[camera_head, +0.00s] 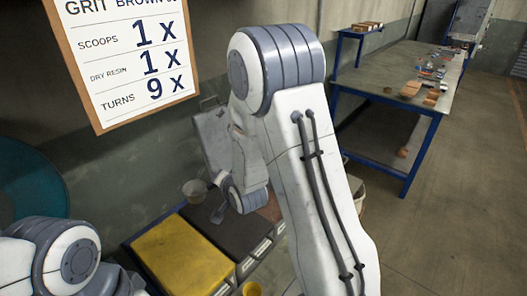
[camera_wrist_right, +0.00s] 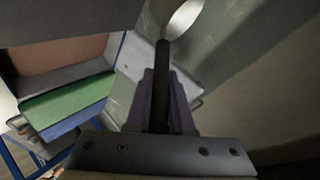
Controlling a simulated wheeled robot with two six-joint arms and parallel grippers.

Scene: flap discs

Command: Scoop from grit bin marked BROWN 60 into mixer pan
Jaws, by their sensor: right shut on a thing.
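My right gripper (camera_wrist_right: 162,92) is shut on the dark handle of a scoop (camera_wrist_right: 162,62). The scoop's pale round bowl (camera_wrist_right: 185,17) shows at the top of the right wrist view. In the head view a small grey cup (camera_head: 194,190), seemingly that bowl, hangs above the bins, left of my right wrist. A row of grit bins has a yellow one (camera_head: 180,258), a dark one (camera_head: 232,228) and a reddish-brown one (camera_head: 271,208) partly behind my arm. Their labels are too small to read. My left gripper is out of the head view. I cannot identify the mixer pan.
A wall board (camera_head: 125,55) reads GRIT BROWN, scoops 1x, dry resin 1x, turns 9x. A large teal round thing (camera_head: 28,185) stands at the left. A blue-legged workbench (camera_head: 390,82) with small items is at the right. The floor (camera_head: 450,190) there is clear.

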